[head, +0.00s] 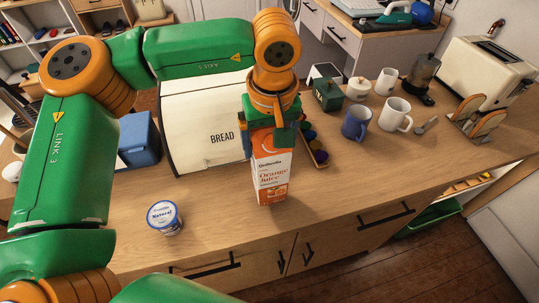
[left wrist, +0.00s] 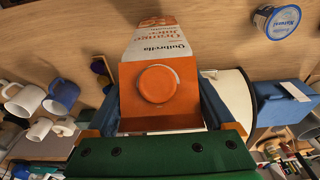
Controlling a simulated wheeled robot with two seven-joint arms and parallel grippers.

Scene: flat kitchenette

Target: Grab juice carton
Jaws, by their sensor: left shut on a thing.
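The orange juice carton (head: 271,180) stands upright near the front edge of the wooden counter, in front of the bread box. It is white and orange with "Orange Juice" on its front. My left gripper (head: 270,136) comes down from above and is shut on the upper part of the carton. In the left wrist view the carton (left wrist: 157,48) shows its orange top and round cap between the two fingers. I cannot tell for sure whether its base touches the counter. My right gripper is not in view.
A cream bread box (head: 207,115) stands just behind. A yogurt tub (head: 164,217) is at the front left. A blue mug (head: 357,122), a white mug (head: 395,115) and a toaster (head: 487,72) are to the right. The counter front right of the carton is clear.

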